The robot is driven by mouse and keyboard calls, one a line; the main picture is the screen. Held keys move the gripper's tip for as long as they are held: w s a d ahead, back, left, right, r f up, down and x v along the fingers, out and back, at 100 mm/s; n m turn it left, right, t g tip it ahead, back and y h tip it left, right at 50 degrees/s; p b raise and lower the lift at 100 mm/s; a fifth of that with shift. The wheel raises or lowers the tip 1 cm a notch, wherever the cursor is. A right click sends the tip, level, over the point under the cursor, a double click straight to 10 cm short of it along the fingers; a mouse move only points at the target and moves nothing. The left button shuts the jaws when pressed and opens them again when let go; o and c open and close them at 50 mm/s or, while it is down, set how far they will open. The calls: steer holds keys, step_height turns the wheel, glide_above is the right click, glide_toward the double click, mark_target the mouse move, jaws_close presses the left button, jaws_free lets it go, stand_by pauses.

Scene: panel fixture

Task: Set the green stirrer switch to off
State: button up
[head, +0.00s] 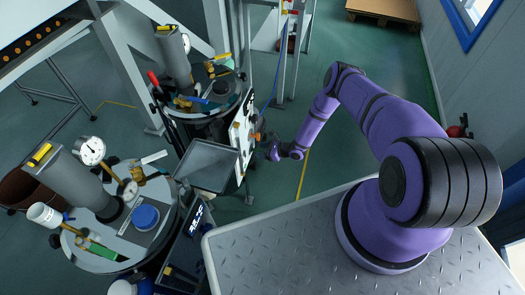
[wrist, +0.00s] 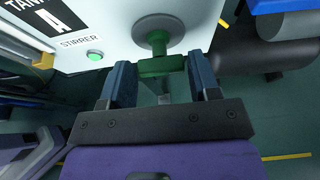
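The green stirrer switch (wrist: 160,65) is a T-shaped handle on a round grey base, on a white panel (wrist: 115,25). Its crossbar lies nearly level in the wrist view. My gripper (wrist: 161,72) is at the switch, one blue finger at each end of the crossbar. The fingers stand well apart; I cannot tell whether they press on it. A green lamp (wrist: 95,56) beside the STIRRER label looks lit. In the head view the white panel (head: 239,128) is seen edge-on and my gripper (head: 266,149) is at its right side; the switch cannot be made out there.
An orange part (head: 256,137) sticks out of the panel near my gripper. A grey tray (head: 207,165) is left of the panel. Vessels with gauges and tools on their lids stand at the left. Open floor lies right of the panel, beyond my arm.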

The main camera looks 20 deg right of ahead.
steer(key=c, duration=0.5)
steer(key=shift+o, duration=0.2)
steer(key=n+t, duration=0.1)
steer(key=n+h, duration=0.1)
steer(key=shift+s+a+f+n+t, duration=0.1)
steer(key=shift+s+n+t, duration=0.15)
steer(key=shift+n+t, duration=0.15)
steer(key=shift+s+a+f+n+t, duration=0.1)
steer(key=shift+f+n+t, duration=0.1)
steer(key=shift+n+t, duration=1.15)
steer(key=shift+s+a+f+n+t, duration=0.2)
steer(key=shift+n+t, duration=0.25)
steer(key=shift+n, duration=1.75)
steer(key=shift+s+f+n+t, duration=0.1)
steer(key=shift+f+n+t, duration=0.15)
steer(key=shift+n+t, duration=1.1)
steer(key=shift+n+g+h, duration=0.35)
steer(key=shift+n+h, duration=0.05)
steer(key=shift+n, duration=0.1)
